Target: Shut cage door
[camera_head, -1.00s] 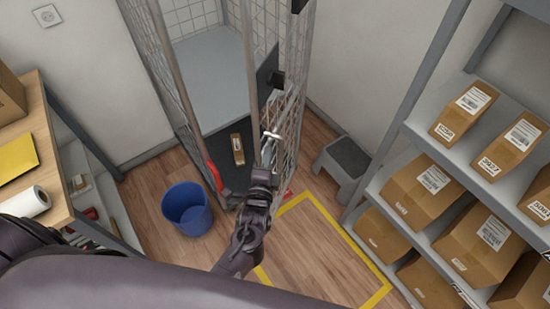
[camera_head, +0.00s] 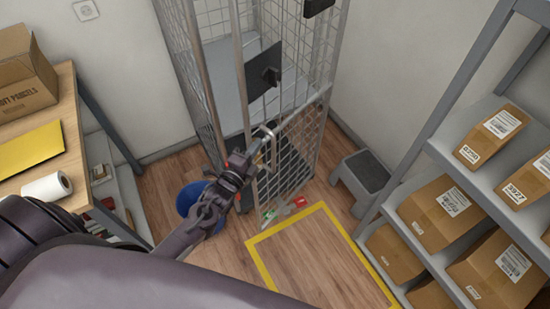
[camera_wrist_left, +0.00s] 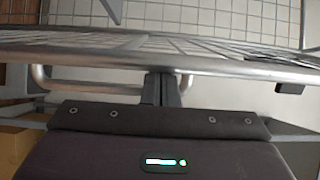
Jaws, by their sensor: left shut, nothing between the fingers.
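The wire-mesh cage (camera_head: 193,75) stands against the back wall. Its mesh door (camera_head: 291,150), with a black plate (camera_head: 263,70) on it, hangs across much of the front; I cannot tell whether it meets the frame. My left gripper (camera_head: 262,143) is at the door's silver handle (camera_head: 265,131), fingers shut and empty. In the left wrist view the shut fingers (camera_wrist_left: 161,88) point at the door's metal rail (camera_wrist_left: 200,63), very close to it, with the handle (camera_wrist_left: 85,86) beside them. Contact is unclear. My right gripper is out of view.
A blue bucket (camera_head: 190,199) is partly hidden behind my left arm. A grey step stool (camera_head: 362,180) stands right of the cage. A yellow-taped floor area (camera_head: 315,262) is clear. A parcel shelf (camera_head: 436,150) is right, a wooden table (camera_head: 75,140) left.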

